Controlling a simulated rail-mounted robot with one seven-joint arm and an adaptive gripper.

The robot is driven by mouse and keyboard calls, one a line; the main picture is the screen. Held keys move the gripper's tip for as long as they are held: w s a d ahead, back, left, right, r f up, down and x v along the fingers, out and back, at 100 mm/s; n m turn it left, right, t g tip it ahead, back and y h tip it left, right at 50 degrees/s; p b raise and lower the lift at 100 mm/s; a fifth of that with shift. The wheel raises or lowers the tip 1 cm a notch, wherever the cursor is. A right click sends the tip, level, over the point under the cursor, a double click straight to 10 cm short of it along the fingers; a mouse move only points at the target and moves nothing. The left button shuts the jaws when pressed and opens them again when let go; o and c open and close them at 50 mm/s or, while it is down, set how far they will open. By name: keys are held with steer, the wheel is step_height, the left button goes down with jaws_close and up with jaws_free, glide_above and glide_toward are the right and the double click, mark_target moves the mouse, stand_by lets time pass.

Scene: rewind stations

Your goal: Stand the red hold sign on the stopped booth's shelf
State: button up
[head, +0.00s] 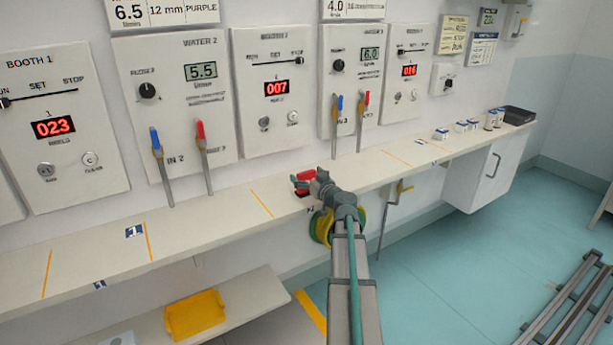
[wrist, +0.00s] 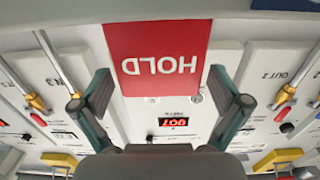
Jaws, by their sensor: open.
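The red HOLD sign shows large in the wrist view (wrist: 160,55), its white lettering upside down there. In the head view the red sign (head: 302,173) is small and partly hidden by my gripper. It appears upright at the shelf (head: 225,205), in front of the booth panel reading 007 (head: 272,115). That panel's slider knob sits at the STOP end. My gripper (head: 308,184) is open, with its fingers apart on either side of the sign in the wrist view (wrist: 160,88). Gaps show between fingers and sign. The sign's base is hidden.
Booth 1 (head: 50,150), reading 023, has its slider at the RUN end. Taps with blue and red handles stand left and right of the 007 panel. A yellow tray (head: 195,315) lies on a lower shelf. Small containers (head: 467,126) stand on the shelf's right end.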

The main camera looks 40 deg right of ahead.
steer(key=shift+r, duration=0.15)
steer(key=s+a+b, duration=0.1)
steer(key=s+a, duration=0.1)
steer(key=s, duration=1)
steer(key=shift+w, duration=0.1)
